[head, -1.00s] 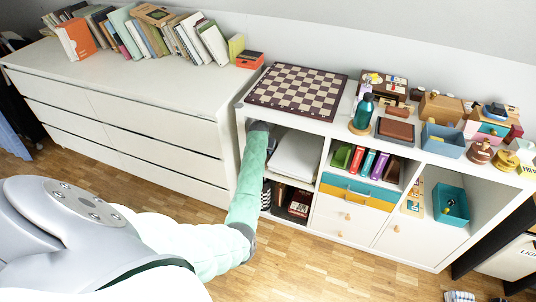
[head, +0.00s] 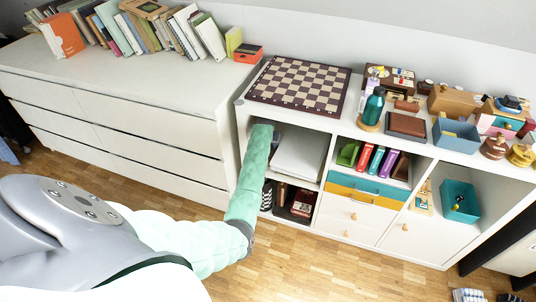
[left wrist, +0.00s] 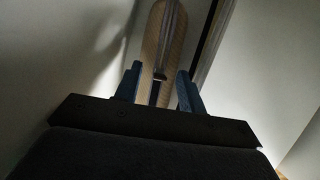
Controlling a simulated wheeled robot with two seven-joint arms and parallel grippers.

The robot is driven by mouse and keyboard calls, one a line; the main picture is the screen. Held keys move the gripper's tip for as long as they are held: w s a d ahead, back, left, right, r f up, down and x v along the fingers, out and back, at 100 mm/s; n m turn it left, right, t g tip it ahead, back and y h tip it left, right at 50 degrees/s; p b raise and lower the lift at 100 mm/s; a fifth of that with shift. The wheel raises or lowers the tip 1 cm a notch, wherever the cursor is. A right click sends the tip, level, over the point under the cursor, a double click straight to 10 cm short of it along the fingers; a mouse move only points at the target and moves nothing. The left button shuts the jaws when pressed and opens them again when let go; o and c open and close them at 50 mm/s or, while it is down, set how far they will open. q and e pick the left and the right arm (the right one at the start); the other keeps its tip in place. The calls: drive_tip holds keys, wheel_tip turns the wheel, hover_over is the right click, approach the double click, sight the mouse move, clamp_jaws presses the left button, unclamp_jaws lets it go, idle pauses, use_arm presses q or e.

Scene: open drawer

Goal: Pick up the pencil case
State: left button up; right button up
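My left arm reaches into the upper left opening of the white shelf unit (head: 425,158); its gripper is hidden there in the head view. In the left wrist view the two blue fingers of my left gripper (left wrist: 159,82) stand apart. A tan, striped, long rounded thing (left wrist: 149,45) with a dark middle rises between and beyond them. I cannot tell whether the fingers touch it or whether it is the pencil case. I cannot pick out a pencil case for certain in the head view. My right gripper is not in view.
A chessboard (head: 300,85), a teal bottle (head: 373,106) and several boxes stand on the shelf top. A white stack (head: 299,154) fills much of the upper left opening. A teal bin (head: 461,201) sits at the right. A white dresser (head: 130,110) stands left.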

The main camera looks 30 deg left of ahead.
use_arm(q)
drive_tip(key=shift+r, duration=0.1)
clamp_jaws()
idle(0.4)
